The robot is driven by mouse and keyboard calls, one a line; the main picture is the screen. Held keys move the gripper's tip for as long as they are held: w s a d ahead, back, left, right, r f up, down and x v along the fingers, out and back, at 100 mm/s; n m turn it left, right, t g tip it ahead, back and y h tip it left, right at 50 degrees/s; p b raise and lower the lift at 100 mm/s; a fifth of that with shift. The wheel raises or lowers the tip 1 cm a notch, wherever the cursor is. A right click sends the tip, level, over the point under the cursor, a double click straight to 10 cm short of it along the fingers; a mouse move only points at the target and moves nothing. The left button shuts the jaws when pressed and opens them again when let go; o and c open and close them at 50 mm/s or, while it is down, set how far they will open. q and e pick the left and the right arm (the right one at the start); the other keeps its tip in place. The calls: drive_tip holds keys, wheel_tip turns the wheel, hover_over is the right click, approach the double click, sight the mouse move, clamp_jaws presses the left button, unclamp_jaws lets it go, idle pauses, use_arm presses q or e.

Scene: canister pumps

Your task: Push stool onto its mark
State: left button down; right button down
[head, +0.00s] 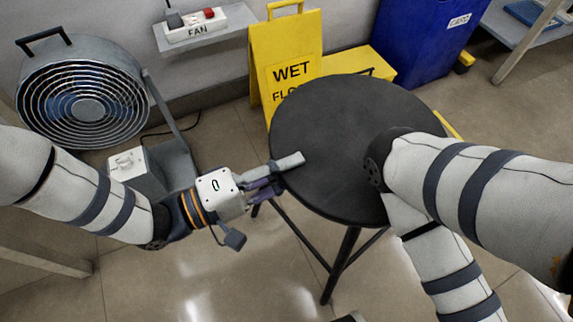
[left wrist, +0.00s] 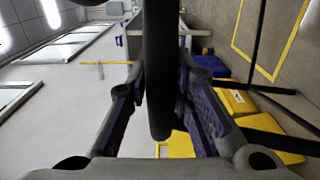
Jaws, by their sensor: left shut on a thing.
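The stool (head: 345,150) has a round black seat and dark legs and stands upright in the middle of the head view. My left gripper (head: 284,170) is at the left edge of the seat, shut on its rim. In the left wrist view the seat shows edge-on as a dark band (left wrist: 158,95) between the fingers (left wrist: 160,85). A yellow outline (left wrist: 252,65) is on the floor in that view, apart from the seat. A short yellow strip (head: 447,125) shows beside the seat's right edge in the head view. My right arm crosses the right side; its gripper is out of view.
A yellow wet-floor sign (head: 286,50) stands just behind the stool, with a yellow block (head: 358,65) beside it. A blue bin (head: 415,40) is behind. A large fan (head: 85,95) and a small white box (head: 135,168) are at left. Front floor looks mostly clear.

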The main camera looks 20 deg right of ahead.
sight(341, 147)
use_arm(q)
drive_tip(key=shift+d, duration=0.15)
drive_tip(key=shift+w+d+b, duration=0.15)
drive_tip(key=shift+d+b, duration=0.35)
drive_tip(key=shift+d, duration=1.9)
drive_tip(key=shift+d+f, duration=0.1)
drive_tip(key=shift+d, duration=0.55)
drive_tip(key=shift+w+d+b, duration=0.2)
drive_tip(key=shift+d+b, duration=0.45)
drive_tip(key=shift+d, duration=1.2)
drive_tip(key=shift+s+d+r+b, duration=0.1)
drive_tip(key=shift+d+r+b, duration=0.2)
drive_tip(key=shift+d, duration=0.45)
drive_tip(key=shift+s+d+r+b, duration=0.1)
drive_tip(key=shift+d+b, duration=0.25)
drive_tip(key=shift+d, duration=0.35)
drive_tip(key=shift+d+r+b, duration=0.15)
drive_tip(key=shift+d+b, duration=0.2)
drive_tip(key=shift+d, duration=0.4)
drive_tip(key=c, duration=2.3)
unclamp_jaws()
drive_tip(key=shift+d+r, duration=0.1)
drive_tip(key=shift+d, duration=0.15)
drive_tip(key=shift+d, duration=0.1)
